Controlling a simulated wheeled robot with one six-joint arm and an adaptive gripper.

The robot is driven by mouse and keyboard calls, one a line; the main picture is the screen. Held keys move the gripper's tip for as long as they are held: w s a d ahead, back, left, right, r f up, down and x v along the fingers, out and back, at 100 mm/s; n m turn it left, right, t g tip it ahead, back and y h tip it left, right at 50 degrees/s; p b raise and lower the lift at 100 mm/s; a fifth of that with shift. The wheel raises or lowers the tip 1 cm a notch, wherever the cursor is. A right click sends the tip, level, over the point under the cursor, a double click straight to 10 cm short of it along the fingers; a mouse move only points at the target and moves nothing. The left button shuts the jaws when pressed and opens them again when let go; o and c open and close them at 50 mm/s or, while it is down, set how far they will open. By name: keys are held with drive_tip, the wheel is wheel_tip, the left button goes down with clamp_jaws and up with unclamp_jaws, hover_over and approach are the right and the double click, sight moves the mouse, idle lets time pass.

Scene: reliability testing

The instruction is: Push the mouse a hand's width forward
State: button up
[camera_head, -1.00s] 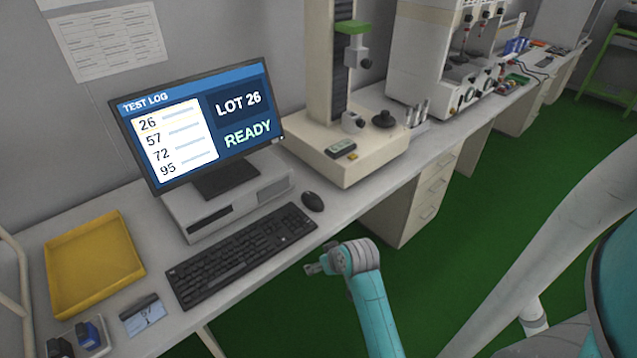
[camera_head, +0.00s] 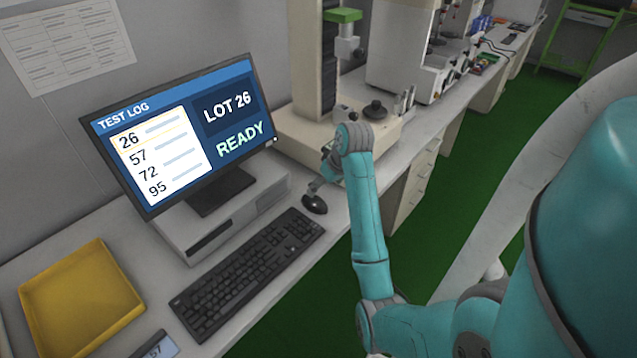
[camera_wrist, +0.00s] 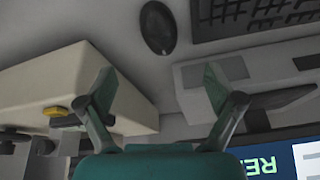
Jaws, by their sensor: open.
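The black mouse (camera_head: 315,204) lies on the light grey bench just right of the keyboard's far end. In the wrist view the mouse (camera_wrist: 158,27) is at the top middle, beyond the fingertips and apart from them in the picture. My gripper (camera_head: 318,182) is above the bench by the mouse, partly hidden behind my wrist in the head view. In the wrist view my gripper (camera_wrist: 160,78) has its two fingers spread wide with nothing between them. I cannot tell from the head view whether a finger touches the mouse.
The black keyboard (camera_head: 250,272) lies left of the mouse. The monitor (camera_head: 185,135) stands on a grey box (camera_head: 225,222) behind it. A beige test stand (camera_head: 300,140) is close to my gripper. A yellow tray (camera_head: 80,300) is at the left. Bare bench surrounds the mouse's near side.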

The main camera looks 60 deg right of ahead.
sight(316, 200)
drive_tip(key=shift+f, duration=0.1)
drive_tip(key=x, duration=1)
drive_tip(key=shift+w+f, duration=0.15)
drive_tip(key=shift+f, duration=0.2)
drive_tip(key=c, duration=1.3)
